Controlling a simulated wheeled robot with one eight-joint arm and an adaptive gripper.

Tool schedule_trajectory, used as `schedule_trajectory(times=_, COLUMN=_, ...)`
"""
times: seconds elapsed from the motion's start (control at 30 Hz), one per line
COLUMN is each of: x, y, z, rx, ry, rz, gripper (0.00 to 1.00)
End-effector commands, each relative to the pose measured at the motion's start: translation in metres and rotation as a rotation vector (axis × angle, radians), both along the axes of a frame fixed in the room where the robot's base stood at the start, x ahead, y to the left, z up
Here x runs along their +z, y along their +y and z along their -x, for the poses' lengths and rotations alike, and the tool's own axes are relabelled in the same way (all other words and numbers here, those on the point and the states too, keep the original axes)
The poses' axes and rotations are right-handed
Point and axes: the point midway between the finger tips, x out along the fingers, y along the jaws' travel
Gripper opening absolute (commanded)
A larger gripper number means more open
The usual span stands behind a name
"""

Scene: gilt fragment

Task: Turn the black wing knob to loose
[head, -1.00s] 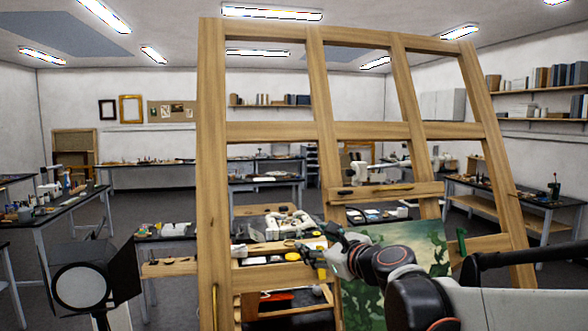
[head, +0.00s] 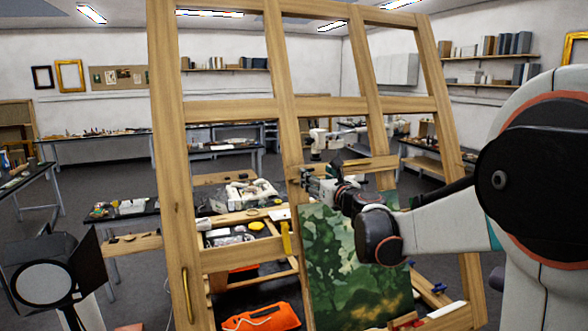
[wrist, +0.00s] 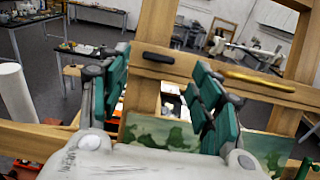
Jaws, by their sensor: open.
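The black wing knob (wrist: 157,57) shows in the wrist view as a short dark bar lying roughly level on the wooden crossbar (wrist: 205,77) of the easel-like frame. My gripper (wrist: 161,66) has its two green-padded fingers spread apart, one on each side of the view. The knob appears between the fingertips, beyond them, and nothing is held. I cannot tell the exact gap. In the head view my gripper (head: 308,181) is at the crossbar, left of its middle, and the knob is hidden or too small to make out there.
A brass-coloured bar (wrist: 258,80) is on the crossbar right of the knob. A green landscape painting (head: 350,265) stands below my gripper. Wooden uprights (head: 168,160) surround the arm. A black lamp (head: 45,280) stands at left, and an orange bag (head: 262,317) lies low behind the frame.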

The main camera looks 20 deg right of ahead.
Motion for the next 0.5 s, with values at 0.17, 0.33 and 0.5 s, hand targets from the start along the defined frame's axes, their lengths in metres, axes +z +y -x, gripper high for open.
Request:
schedule_trajectory(times=0.17, x=0.001, y=0.001, z=-0.031, rx=0.002, ry=0.000, rz=0.000, gripper=0.58)
schedule_trajectory(times=0.33, x=0.001, y=0.001, z=-0.050, rx=0.001, ry=0.000, rz=0.001, gripper=0.58)
schedule_trajectory(times=0.5, x=0.000, y=0.001, z=-0.059, rx=0.002, ry=0.000, rz=0.001, gripper=0.58)
